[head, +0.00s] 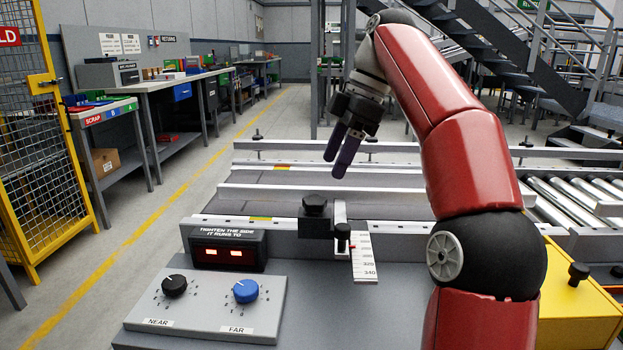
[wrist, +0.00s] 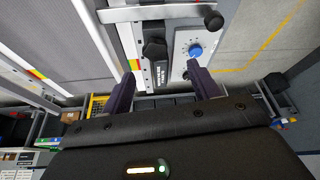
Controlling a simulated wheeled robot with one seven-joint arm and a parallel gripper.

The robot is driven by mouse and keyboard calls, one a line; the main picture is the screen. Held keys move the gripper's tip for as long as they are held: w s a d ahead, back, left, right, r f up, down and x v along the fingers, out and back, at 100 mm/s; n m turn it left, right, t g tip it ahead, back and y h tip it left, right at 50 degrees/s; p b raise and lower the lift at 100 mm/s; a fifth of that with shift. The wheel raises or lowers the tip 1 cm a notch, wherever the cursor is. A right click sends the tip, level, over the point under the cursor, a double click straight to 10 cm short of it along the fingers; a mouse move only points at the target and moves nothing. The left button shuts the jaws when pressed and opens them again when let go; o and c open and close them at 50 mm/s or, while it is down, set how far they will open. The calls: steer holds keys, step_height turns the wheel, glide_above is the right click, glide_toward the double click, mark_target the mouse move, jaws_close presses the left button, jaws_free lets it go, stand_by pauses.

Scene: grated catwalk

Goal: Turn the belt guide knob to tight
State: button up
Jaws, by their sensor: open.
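A black knob (head: 314,204) sits on a black clamp block at the conveyor's near rail. A smaller black knob (head: 342,232) stands beside it, next to a white ruled scale (head: 364,258). The grey panel (head: 188,312) carries a black NEAR knob (head: 174,286) and a blue FAR knob (head: 246,291). Which is the belt guide knob, I cannot tell from labels. My gripper (head: 340,160) is open and empty above the belt, clear of all knobs. In the wrist view, the clamp (wrist: 155,50) and blue knob (wrist: 195,50) lie beyond my fingers (wrist: 163,88).
A display box (head: 228,250) reading "TIGHTEN THE SIDE IT RUNS TO" shows two lit red windows. The grey belt (head: 270,203) runs behind it. A yellow box (head: 578,300) is at right. A yellow mesh fence (head: 40,150) and workbenches stand left.

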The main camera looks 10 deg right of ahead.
mark_target(316, 200)
steer(key=b+x, duration=0.1)
steer(key=x, duration=0.1)
steer(key=b+x, duration=0.1)
steer(key=x, duration=0.2)
steer(key=b+x, duration=0.2)
steer(key=shift+w+a+f, duration=0.1)
steer(key=shift+w+f, duration=0.2)
steer(key=shift+w, duration=0.15)
steer(key=shift+c, duration=0.2)
steer(key=c, duration=0.9)
